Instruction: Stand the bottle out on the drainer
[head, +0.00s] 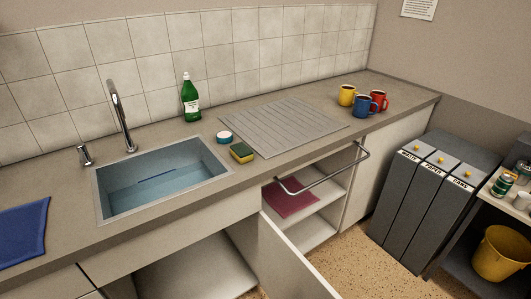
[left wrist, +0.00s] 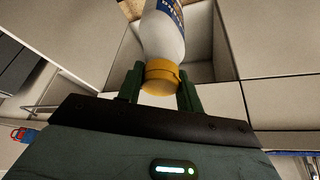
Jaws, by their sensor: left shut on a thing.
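A white bottle (left wrist: 164,38) with a blue label and a yellow cap (left wrist: 161,76) shows in the left wrist view. My left gripper (left wrist: 160,88) is shut on it, with one dark green finger on each side of the cap end. The bottle's far end is cut off by the top of the picture. The grey ribbed drainer (head: 285,126) lies on the counter right of the sink in the head view, bare on top. Neither gripper shows in the head view.
A green bottle (head: 190,98) stands by the tiles. A sponge (head: 241,152) and a small teal-and-white tub (head: 224,137) sit left of the drainer. Three mugs (head: 365,106) stand beyond it. Below the counter, a cupboard door (head: 290,262) stands open and a rail (head: 325,177) juts out.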

